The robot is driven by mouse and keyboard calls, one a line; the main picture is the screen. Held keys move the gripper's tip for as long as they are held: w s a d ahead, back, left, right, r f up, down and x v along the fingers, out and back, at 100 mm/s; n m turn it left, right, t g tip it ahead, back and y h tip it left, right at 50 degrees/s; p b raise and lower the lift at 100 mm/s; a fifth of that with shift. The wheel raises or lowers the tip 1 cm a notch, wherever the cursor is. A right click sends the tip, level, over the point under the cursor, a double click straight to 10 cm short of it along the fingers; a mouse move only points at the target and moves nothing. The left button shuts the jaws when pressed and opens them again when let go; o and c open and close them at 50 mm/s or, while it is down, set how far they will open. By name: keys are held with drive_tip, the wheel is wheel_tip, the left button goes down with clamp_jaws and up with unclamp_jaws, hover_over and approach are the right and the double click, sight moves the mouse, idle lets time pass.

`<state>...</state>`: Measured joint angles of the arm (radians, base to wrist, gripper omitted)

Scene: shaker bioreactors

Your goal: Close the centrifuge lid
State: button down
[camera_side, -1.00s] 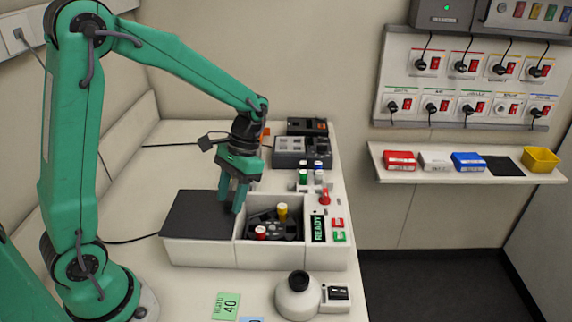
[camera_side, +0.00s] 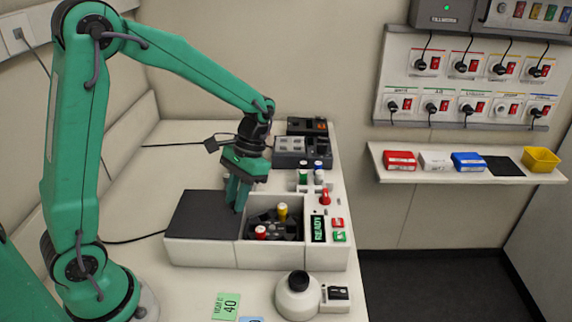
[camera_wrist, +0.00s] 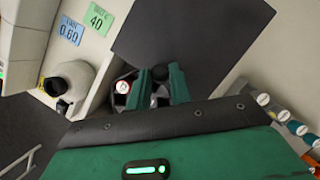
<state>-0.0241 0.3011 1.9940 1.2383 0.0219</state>
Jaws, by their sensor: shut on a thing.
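The centrifuge (camera_side: 290,257) is a white box with an open bay. Its dark rotor (camera_side: 283,233) shows there, holding a red-capped tube (camera_side: 260,232) and a yellow-capped tube (camera_side: 282,211). The flat dark-grey lid (camera_side: 200,213) lies left of the bay, leaving it mostly uncovered; the lid fills the upper middle of the wrist view (camera_wrist: 195,45). My gripper (camera_side: 238,207) points down at the lid's right edge. In the wrist view its fingers are on either side of a dark round knob (camera_wrist: 160,73), and it is shut on this knob. The fingers partly hide the knob and rotor.
A panel reading READY (camera_side: 318,228) with red and green buttons is right of the bay. Several capped tubes (camera_side: 319,172) stand behind. A white round device (camera_side: 297,296) is in front. The table left of the lid is mostly clear, with a cable crossing it.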

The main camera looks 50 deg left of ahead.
drive_tip(key=shift+y, duration=0.5)
drive_tip(key=w+d, duration=1)
drive_tip(key=w, duration=0.1)
drive_tip(key=shift+d, duration=0.3)
drive_tip(key=c, duration=1.3)
unclamp_jaws()
drive_tip(key=shift+s, duration=0.1)
drive_tip(key=shift+o, duration=0.2)
drive_tip(key=shift+r, duration=0.1)
drive_tip(key=v, duration=0.7)
drive_tip(key=shift+r, duration=0.3)
